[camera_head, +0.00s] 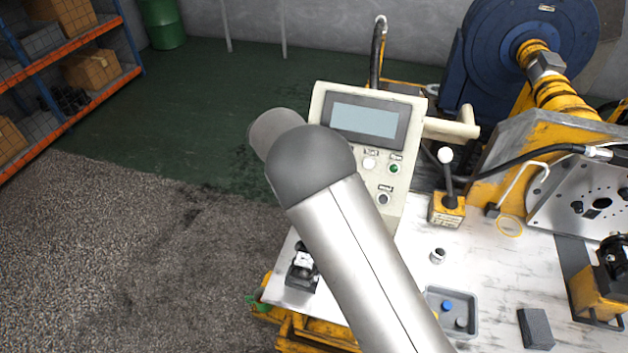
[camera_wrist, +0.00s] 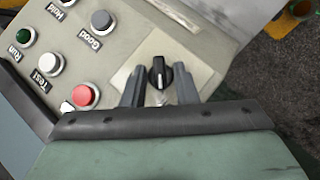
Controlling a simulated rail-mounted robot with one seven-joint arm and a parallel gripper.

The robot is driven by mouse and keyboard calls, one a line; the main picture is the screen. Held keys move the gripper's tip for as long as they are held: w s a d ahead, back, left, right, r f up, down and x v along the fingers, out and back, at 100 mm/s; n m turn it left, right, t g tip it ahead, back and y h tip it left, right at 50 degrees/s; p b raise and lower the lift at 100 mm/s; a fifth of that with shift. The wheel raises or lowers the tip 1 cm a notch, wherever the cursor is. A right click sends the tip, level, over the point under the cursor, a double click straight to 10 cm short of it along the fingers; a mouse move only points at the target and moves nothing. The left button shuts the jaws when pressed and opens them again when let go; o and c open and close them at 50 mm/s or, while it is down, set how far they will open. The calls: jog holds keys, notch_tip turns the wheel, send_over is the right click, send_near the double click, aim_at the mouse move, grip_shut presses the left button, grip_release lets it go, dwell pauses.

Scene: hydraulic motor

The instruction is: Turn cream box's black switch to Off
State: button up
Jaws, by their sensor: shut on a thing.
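The cream box (camera_head: 408,150) stands on the bench in the head view, with a grey screen and several buttons on its sloped face. Its panel fills the upper left of the wrist view (camera_wrist: 122,35). The black switch (camera_wrist: 158,73) sits on a pale plate there, its grip nearly upright in the picture with a white mark on it. My gripper (camera_wrist: 160,78) has one finger on each side of the switch and is shut on it. The lettering around the switch is not readable. In the head view my arm hides the switch and my gripper.
A red button (camera_wrist: 85,96), a green button (camera_wrist: 25,35) and other buttons lie left of the switch. In the head view, a lever with a white knob (camera_head: 446,155) stands right of the box, and a grey tray (camera_head: 473,312) lies in front. Open floor lies left.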

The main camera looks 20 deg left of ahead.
dwell(0.4)
jog(key=o, duration=0.7)
jog(key=shift+c, duration=0.2)
jog(key=b+v, duration=0.2)
jog(key=v, duration=1.5)
jog(key=shift+s+a, duration=0.2)
jog(key=shift+a, duration=0.05)
jog(key=shift+d, duration=0.1)
